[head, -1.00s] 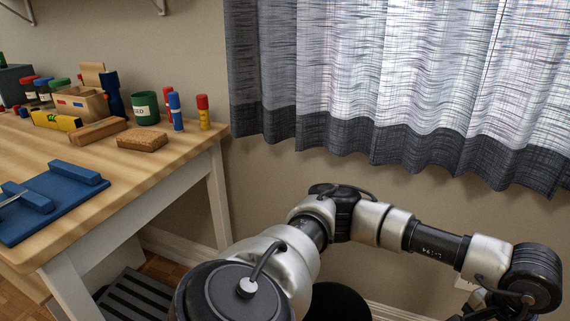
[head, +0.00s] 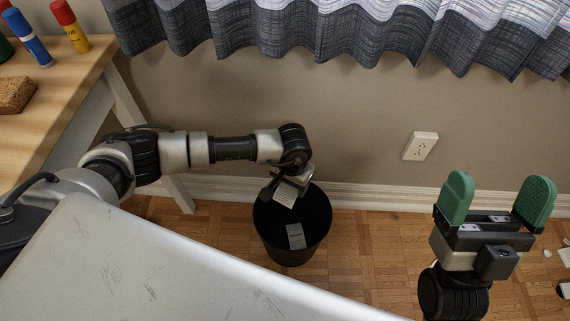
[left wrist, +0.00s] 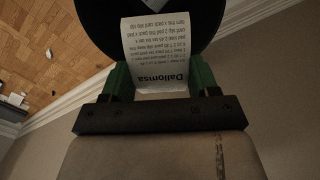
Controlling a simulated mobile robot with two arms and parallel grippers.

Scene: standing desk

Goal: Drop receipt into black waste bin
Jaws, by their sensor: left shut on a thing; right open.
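The black waste bin (head: 318,235) stands on the floor by the wall in the head view. My left gripper (head: 287,186) is above its opening, shut on a white printed receipt (head: 285,195) that hangs over the bin. In the left wrist view, the receipt (left wrist: 158,50) is between the green fingers of my left gripper (left wrist: 160,78), with the dark bin (left wrist: 222,22) behind it. A pale piece of paper (head: 296,236) lies inside the bin. My right gripper (head: 497,200) is open and empty at the right, its green pads wide apart.
The wooden desk (head: 75,80) is at the upper left, with glue sticks (head: 28,38) and a cork-like block (head: 15,94) on it. Small white scraps (head: 547,253) lie on the parquet floor (head: 360,262) at the far right. A wall outlet (head: 420,146) is above the baseboard.

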